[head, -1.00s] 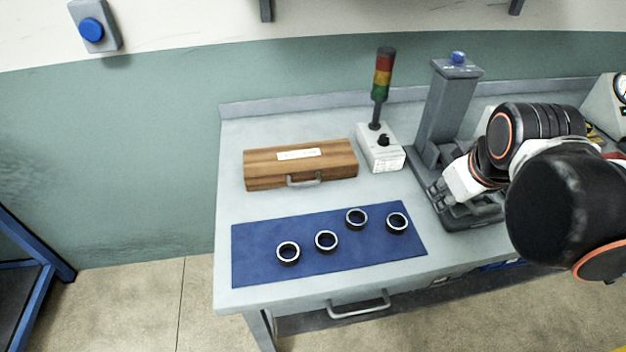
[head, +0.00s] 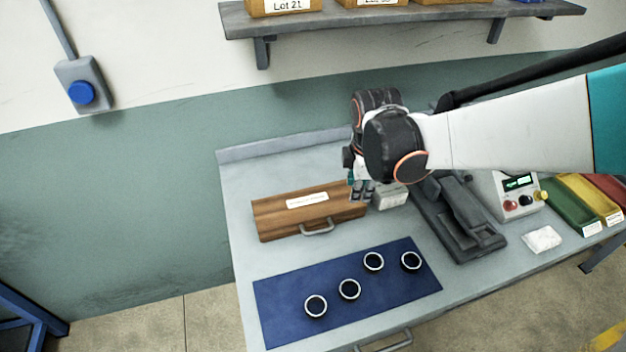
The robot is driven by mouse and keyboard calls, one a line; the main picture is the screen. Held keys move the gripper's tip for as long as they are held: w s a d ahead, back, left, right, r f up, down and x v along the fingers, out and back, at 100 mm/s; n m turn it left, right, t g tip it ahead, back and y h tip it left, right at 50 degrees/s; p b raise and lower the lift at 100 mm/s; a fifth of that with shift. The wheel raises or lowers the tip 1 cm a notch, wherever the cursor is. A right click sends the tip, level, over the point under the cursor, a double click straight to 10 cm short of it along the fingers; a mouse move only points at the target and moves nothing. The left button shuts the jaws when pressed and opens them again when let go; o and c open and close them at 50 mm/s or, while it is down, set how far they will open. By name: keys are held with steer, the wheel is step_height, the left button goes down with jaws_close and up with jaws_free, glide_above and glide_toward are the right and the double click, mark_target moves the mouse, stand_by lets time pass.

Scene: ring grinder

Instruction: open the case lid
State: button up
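The case (head: 285,217) is a brown wooden box with a white label on top and a grey handle (head: 317,228) on its front side. It lies on the grey workbench, left of centre, and its lid looks closed. My gripper (head: 362,196) hangs pointing down at the right end of the case, close to its right edge. I cannot tell whether it touches the case. The fingers are small and dark in this view, and their opening cannot be made out.
A blue mat (head: 330,312) with several dark rings (head: 349,289) lies in front of the case. A white box (head: 391,196) stands just right of my gripper. The grey press-like stand (head: 462,225) is further right. A shelf (head: 400,18) hangs above on the wall.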

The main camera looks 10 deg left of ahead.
steer(key=s+a+n, duration=0.3)
steer(key=s+a, duration=0.3)
steer(key=a, duration=0.1)
steer(key=g+b, duration=0.1)
steer(key=b, duration=0.9)
glide_toward(320, 231)
steer(key=shift+y, duration=0.3)
steer(key=f, duration=0.5)
steer(key=w+f, duration=0.1)
steer(key=f, duration=0.1)
steer(key=shift+a+f, duration=0.1)
steer(key=shift+f, duration=0.2)
jaws_close()
